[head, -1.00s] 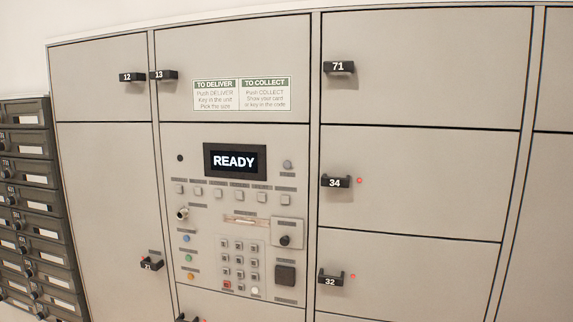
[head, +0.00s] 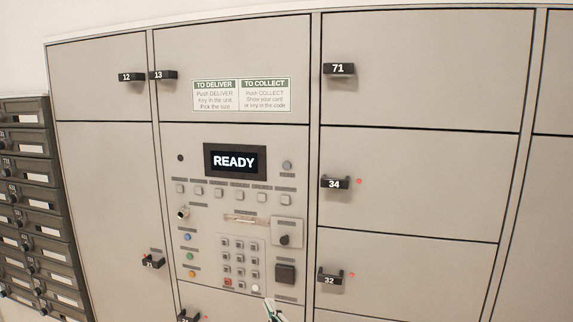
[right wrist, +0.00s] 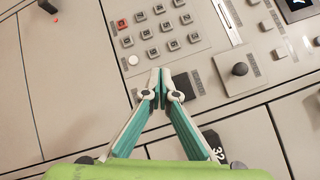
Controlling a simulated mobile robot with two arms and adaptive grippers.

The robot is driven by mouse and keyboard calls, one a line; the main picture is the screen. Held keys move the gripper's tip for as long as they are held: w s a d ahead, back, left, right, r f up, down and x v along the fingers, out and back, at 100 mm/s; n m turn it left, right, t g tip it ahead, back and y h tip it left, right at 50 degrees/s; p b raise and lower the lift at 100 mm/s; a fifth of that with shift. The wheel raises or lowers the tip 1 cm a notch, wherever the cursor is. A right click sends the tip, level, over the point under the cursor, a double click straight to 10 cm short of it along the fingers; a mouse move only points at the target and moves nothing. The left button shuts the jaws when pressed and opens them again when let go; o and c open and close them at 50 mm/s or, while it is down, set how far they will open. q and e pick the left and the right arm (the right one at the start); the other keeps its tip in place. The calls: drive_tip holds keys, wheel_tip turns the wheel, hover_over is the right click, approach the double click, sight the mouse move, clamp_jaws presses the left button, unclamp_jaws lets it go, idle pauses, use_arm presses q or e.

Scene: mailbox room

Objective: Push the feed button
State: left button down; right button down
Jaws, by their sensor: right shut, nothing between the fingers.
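The control panel (head: 296,215) has a screen reading READY (head: 235,161) with a row of small square buttons (head: 219,194) under it. A round grey button (head: 287,166) sits right of the screen, and blue (head: 187,237), green (head: 189,256) and orange (head: 192,274) buttons are at lower left. The labels are too small to read, so I cannot tell which is the feed button. My right gripper (head: 269,303) enters at the bottom edge; in the right wrist view (right wrist: 161,73) it is shut and empty, below the keypad (right wrist: 160,29). My left gripper is out of view.
A black knob (head: 284,240) and a dark square pad (head: 285,274) are on the panel's right. Locker handles 34 (head: 335,183) and 32 (head: 330,278) stick out further right. Dark mailboxes (head: 33,190) stand at the far left.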

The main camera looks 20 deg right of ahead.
sight(287, 165)
wheel_tip(287, 165, up, 36)
drive_tip(key=s+m+t+h+p, duration=0.1)
drive_tip(key=m+t, duration=0.4)
drive_tip(key=m, duration=0.9)
drive_tip(key=shift+s+d+m+t+h, duration=0.25)
drive_tip(key=shift+d+t+h, duration=0.2)
drive_tip(key=shift+h, duration=0.45)
drive_tip(key=shift+w, duration=0.1)
drive_tip(key=shift+w+d+b, duration=0.8)
drive_tip(key=shift+w+b, duration=0.35)
drive_tip(key=shift+w, duration=0.05)
drive_tip(key=shift+w+d+b, duration=0.85)
drive_tip(key=shift+w+b, duration=0.3)
drive_tip(key=shift+w, duration=0.05)
drive_tip(key=shift+w+d+b, duration=0.8)
drive_tip(key=shift+w+b, duration=0.35)
drive_tip(key=shift+w, duration=0.05)
